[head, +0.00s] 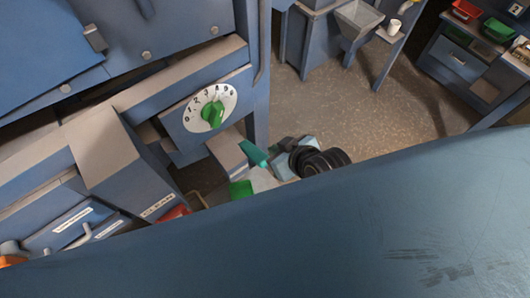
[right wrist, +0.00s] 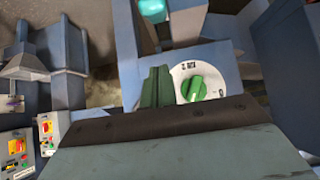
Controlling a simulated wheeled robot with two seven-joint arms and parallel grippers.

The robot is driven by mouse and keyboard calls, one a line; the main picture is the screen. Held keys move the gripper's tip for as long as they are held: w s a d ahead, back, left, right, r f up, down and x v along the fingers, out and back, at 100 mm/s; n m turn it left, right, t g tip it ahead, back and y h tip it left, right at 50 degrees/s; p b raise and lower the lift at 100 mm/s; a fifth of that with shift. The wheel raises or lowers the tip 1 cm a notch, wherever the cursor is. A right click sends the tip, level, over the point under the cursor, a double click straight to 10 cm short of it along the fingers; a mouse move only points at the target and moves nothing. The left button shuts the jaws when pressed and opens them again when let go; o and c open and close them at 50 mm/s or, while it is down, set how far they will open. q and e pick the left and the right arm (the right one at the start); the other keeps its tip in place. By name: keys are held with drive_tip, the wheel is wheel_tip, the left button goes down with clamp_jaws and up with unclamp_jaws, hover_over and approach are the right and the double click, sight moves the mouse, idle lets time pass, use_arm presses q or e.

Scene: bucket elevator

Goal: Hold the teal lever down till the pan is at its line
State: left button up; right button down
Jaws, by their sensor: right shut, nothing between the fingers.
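The teal lever (head: 254,154) juts out below the numbered dial in the head view, close to the left of my right gripper (head: 284,158). A teal end also shows at the top of the right wrist view (right wrist: 153,9), beyond my shut, empty fingers (right wrist: 156,72). There is a visible gap between the fingers and the teal end in that view. My right wrist's black rings partly cover the gripper in the head view. I cannot make out the pan or its line. My left gripper is not in view.
The dial with a green knob (head: 212,114) sits on the blue machine front, and beside the fingers in the wrist view (right wrist: 194,89). A large blue surface (head: 330,235) fills the head view's lower part. A grey hopper (head: 358,17) and a white cup (head: 394,27) stand behind open floor.

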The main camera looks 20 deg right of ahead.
drive_tip(key=x, duration=0.8)
drive_tip(key=shift+w+f+b, duration=0.2)
drive_tip(key=shift+w+b, duration=0.1)
drive_tip(key=f, duration=0.1)
drive_tip(key=s+f, duration=0.1)
drive_tip(key=f, duration=0.1)
drive_tip(key=shift+d, duration=0.1)
drive_tip(key=shift+s+d+f, duration=0.1)
drive_tip(key=shift+s+f, duration=0.15)
drive_tip(key=shift+f, duration=0.2)
